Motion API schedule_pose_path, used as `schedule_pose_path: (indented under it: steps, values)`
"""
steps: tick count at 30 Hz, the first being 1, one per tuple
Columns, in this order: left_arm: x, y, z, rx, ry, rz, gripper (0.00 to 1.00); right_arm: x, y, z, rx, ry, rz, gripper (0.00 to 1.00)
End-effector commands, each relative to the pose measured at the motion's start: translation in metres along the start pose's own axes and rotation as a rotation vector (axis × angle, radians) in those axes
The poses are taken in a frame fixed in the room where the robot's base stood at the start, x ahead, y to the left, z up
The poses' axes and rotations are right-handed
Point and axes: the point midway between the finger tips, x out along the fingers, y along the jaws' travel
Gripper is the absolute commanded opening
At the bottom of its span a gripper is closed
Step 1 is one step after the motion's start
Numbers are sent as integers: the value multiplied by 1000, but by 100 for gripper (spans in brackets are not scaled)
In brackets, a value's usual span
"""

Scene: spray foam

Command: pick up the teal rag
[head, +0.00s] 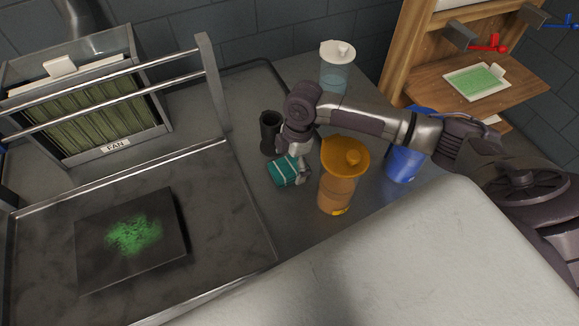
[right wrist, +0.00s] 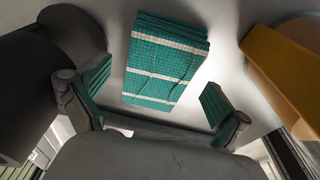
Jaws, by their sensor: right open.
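The teal rag (head: 284,173) is a folded stack with pale stripes, lying on the grey counter in the head view. In the right wrist view the rag (right wrist: 165,62) sits ahead of the jaws, centred between them. My right gripper (head: 294,158) is over the rag's far edge in the head view, partly hidden by its own arm. Its open fingers, with teal pads, show in the right wrist view (right wrist: 153,97), with nothing between the pads. I cannot tell whether they touch the counter. My left gripper is not in view.
An orange-lidded bottle (head: 338,188) stands close right of the rag, and a dark cylinder (head: 268,132) close behind it. A blue container (head: 402,163) and a white-lidded clear bottle (head: 337,72) stand farther off. A metal tray (head: 235,215) holds a dark panel with green powder (head: 133,235).

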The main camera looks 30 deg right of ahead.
Motion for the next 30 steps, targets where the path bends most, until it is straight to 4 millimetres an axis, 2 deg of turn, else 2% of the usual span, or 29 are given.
schedule_pose_path:
  steps: [3, 14, 23, 26, 30]
  values:
    - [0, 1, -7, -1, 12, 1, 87, 0, 0, 0, 0, 0, 0, 98]
    - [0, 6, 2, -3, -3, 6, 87, 0, 0, 0, 0, 0, 0, 38]
    - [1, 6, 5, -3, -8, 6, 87, -6, 1, -1, 0, 0, 2, 38]
    - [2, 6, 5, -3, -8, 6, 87, -19, 1, -3, 0, 2, 4, 38]
    - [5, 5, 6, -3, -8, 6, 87, -48, 1, -7, -1, 2, 5, 38]
